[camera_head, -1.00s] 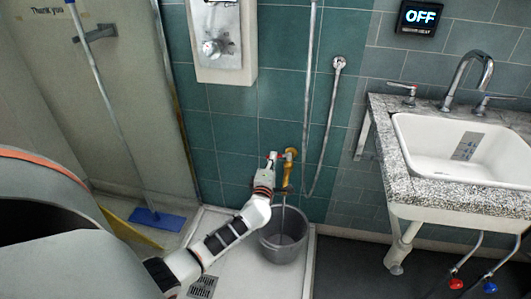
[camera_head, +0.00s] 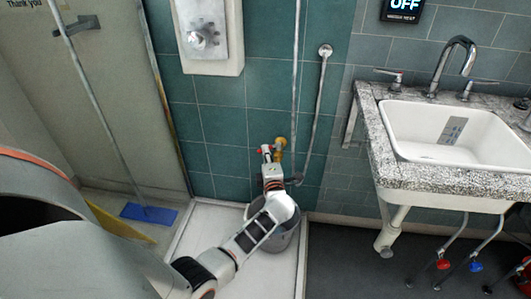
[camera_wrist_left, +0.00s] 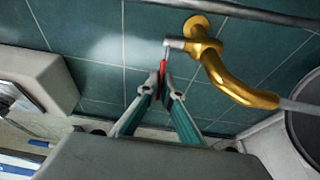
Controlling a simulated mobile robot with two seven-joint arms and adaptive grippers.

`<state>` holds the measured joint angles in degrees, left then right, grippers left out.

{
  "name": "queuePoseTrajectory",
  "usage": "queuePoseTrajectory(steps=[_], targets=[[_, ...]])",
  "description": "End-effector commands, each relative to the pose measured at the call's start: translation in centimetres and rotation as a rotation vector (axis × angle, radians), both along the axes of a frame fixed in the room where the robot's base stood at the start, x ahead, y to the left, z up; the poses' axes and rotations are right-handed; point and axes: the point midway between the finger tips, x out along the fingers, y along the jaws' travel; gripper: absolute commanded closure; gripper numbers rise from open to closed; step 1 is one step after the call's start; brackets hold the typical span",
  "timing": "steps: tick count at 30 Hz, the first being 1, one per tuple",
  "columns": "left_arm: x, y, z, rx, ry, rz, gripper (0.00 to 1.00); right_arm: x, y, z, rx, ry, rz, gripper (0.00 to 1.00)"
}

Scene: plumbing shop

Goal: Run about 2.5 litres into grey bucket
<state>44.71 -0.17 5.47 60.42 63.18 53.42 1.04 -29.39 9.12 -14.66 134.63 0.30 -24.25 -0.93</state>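The grey bucket (camera_head: 284,241) stands upright on the white shower tray, partly hidden by my left arm in the head view. Its dark rim shows at the right edge of the left wrist view (camera_wrist_left: 292,125). The brass tap (camera_head: 281,143) is on the tiled wall above it; its curved spout (camera_wrist_left: 235,88) shows in the wrist view. A greyish stream leaves the spout toward the bucket. My left gripper (camera_wrist_left: 162,88) has its fingers closed around the tap's red lever (camera_wrist_left: 163,70); it shows small in the head view (camera_head: 268,158). The water level is hidden. My right gripper is out of view.
The white shower tray (camera_head: 208,222) has bare floor around the bucket. A white sink (camera_head: 440,130) in a speckled counter stands at right. A pipe (camera_head: 296,60) runs down the wall. A wall display (camera_head: 405,8) reads OFF.

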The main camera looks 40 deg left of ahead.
Motion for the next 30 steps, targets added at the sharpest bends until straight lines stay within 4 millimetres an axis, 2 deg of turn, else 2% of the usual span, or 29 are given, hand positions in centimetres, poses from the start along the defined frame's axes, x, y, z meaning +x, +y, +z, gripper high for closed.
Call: queuePoseTrajectory(steps=[2, 3, 4, 5, 17, 20, 30], targets=[[-0.1, 0.1, -0.1, -0.001, 0.001, 0.001, 1.00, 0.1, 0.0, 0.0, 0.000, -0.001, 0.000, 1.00], [-0.1, 0.1, -0.1, -0.001, 0.001, 0.001, 0.87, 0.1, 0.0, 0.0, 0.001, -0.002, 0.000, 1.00], [-0.1, 0.1, -0.1, -0.001, 0.001, 0.001, 0.80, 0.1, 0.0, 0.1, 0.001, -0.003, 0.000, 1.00], [-0.1, 0.1, -0.1, -0.001, 0.001, 0.001, 0.78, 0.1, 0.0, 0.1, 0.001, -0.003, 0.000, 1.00], [-0.3, -0.3, -0.1, -0.001, 0.000, -0.001, 0.78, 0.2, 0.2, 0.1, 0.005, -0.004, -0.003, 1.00], [-1.0, -1.2, -0.2, -0.003, 0.000, -0.002, 0.78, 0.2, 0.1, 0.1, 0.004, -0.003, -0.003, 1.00], [-5.5, -6.3, -0.2, -0.004, 0.002, 0.000, 0.78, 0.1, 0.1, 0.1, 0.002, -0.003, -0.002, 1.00]])
